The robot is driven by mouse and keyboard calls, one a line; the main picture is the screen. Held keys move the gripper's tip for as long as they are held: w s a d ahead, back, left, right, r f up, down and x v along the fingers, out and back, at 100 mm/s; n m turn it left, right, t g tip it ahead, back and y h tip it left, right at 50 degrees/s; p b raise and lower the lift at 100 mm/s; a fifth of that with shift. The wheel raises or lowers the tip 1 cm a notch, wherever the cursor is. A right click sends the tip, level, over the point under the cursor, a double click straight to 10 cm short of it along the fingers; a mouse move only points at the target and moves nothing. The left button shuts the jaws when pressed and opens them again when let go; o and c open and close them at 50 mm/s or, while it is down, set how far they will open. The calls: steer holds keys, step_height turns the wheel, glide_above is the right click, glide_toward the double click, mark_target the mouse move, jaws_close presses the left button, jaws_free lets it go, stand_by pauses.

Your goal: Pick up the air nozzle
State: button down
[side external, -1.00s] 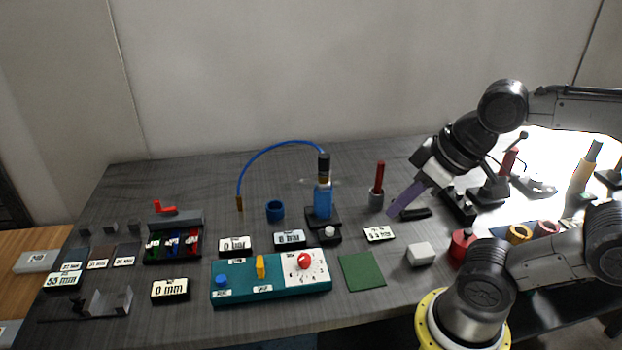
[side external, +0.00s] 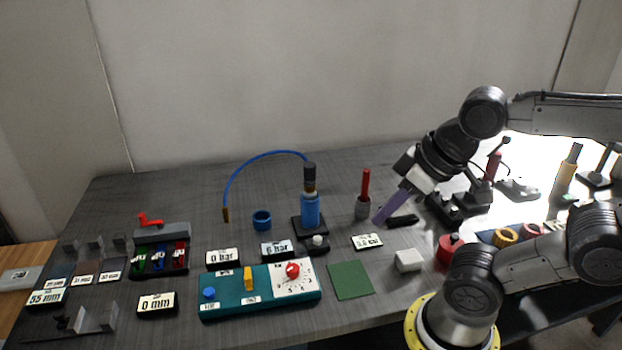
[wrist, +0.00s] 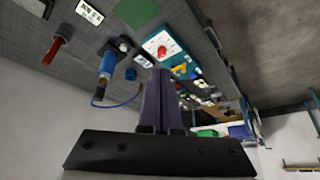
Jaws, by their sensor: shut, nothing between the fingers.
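A small brass-coloured tip, which looks like the air nozzle (side external: 226,215), hangs at the free end of a thin blue hose (side external: 262,157). The hose arches left from the top of an upright blue cylinder unit (side external: 310,208) on a dark base. My gripper (side external: 379,220) has purple fingers, pointing down and left. It is shut and empty, right of the unit and near a red-handled tool in a grey cup. It is well apart from the nozzle. In the wrist view the purple fingers (wrist: 160,100) are together. The hose (wrist: 124,104) shows beside them, but I cannot make out the nozzle there.
The red-handled tool (side external: 365,185) stands close left of my fingers. A blue ring (side external: 262,220) sits between nozzle and unit. A teal control panel (side external: 235,304) with a red knob, several number displays and a green mat (side external: 350,280) lie in front. The table behind the hose is clear.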

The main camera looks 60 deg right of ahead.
steer(key=c, duration=1.5)
jaws_free()
steer(key=shift+c, duration=0.2)
steer(key=o, duration=1.1)
steer(key=shift+o, duration=0.2)
